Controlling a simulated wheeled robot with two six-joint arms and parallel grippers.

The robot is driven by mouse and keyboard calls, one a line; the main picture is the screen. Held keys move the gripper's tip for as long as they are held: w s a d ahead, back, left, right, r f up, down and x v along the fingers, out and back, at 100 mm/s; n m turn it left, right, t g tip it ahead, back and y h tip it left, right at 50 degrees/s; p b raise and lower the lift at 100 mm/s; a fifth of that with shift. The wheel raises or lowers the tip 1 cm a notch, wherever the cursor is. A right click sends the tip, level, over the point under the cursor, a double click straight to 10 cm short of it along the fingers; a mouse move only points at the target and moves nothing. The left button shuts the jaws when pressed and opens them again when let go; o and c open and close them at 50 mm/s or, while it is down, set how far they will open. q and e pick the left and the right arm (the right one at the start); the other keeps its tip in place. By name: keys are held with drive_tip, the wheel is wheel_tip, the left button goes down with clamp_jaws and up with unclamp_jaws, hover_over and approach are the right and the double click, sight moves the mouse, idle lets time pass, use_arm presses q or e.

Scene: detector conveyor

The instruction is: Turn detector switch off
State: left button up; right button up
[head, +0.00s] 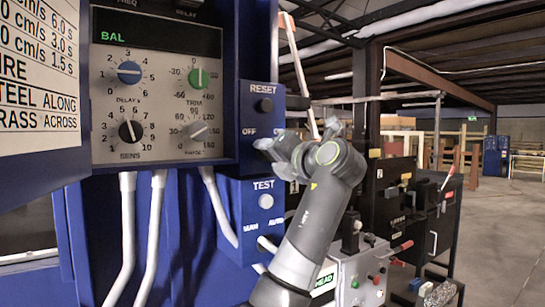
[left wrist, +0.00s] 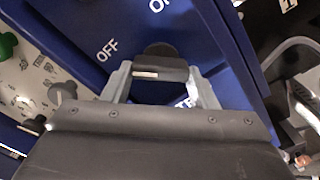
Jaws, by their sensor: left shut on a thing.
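The detector switch is a black knob (left wrist: 160,62) with a short pale mark, on a blue panel in the left wrist view. The label OFF (left wrist: 107,50) stands to its left, and a partly cropped label starting with O is above it. My left gripper (left wrist: 162,74) is shut on the knob, with one grey finger on each side. In the head view my left gripper (head: 277,155) reaches the blue panel just below the OFF label (head: 249,132) and hides the switch. I cannot tell for certain which label the knob points to. My right gripper is not in view.
Above the switch is a dark RESET button (head: 264,105). A control box with levers and buttons (head: 357,275) stands lower right.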

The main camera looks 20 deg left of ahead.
use_arm(q)
drive_tip(key=shift+f, duration=0.2)
drive_tip(key=o, duration=1)
drive_tip(key=shift+r, duration=0.15)
drive_tip(key=b+v, duration=0.4)
drive_tip(key=v, duration=1.3)
drive_tip(key=shift+s+d, duration=0.15)
drive_tip(key=shift+d, duration=0.05)
